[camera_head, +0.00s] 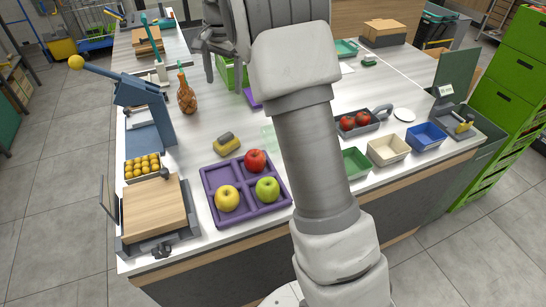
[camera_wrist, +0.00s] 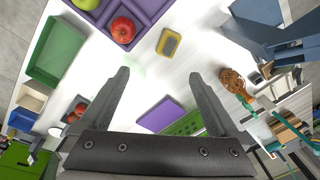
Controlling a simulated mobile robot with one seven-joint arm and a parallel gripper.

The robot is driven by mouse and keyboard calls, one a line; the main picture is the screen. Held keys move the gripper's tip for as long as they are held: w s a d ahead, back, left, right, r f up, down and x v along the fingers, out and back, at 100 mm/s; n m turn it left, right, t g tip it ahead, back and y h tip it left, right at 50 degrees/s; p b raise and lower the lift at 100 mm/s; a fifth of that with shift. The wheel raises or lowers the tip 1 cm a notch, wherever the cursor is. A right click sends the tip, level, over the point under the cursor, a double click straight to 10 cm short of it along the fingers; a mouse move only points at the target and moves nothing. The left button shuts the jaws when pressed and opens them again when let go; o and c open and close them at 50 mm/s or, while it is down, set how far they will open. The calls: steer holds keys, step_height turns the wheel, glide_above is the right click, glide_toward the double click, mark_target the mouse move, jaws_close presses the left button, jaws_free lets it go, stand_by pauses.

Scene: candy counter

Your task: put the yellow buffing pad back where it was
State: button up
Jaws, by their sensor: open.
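The yellow buffing pad (camera_head: 227,143), yellow with a dark grey part, lies on the white counter just behind the purple tray. It also shows in the wrist view (camera_wrist: 169,42), beyond my fingertips. My gripper (camera_wrist: 160,75) is open and empty above the counter, with nothing between its fingers. In the head view my arm hides part of the counter. A faint pale-green see-through patch (camera_head: 269,136) lies on the counter to the right of the pad.
The purple tray (camera_head: 244,218) holds two apples and a yellow-green one. Green (camera_head: 355,163), cream (camera_head: 388,151) and blue (camera_head: 426,136) bins line the right. Bare counter surrounds the pad.

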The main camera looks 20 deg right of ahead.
steer(key=s+r+n+t, duration=0.1)
steer(key=s+r+n, duration=0.3)
steer(key=s, duration=0.6)
steer(key=s+r+n+t, duration=0.1)
steer(key=s+r, duration=0.5)
steer(key=s, duration=0.4)
steer(key=s+f+n+t, duration=0.1)
steer(key=s+f+n, duration=0.1)
steer(key=s, duration=0.6)
steer(key=s+f+n+t, duration=0.1)
steer(key=s+f+n, duration=0.2)
steer(key=s, duration=0.4)
steer(key=shift+s+a+f, duration=0.25)
steer(key=shift+s+a, duration=0.1)
steer(key=shift+s, duration=0.05)
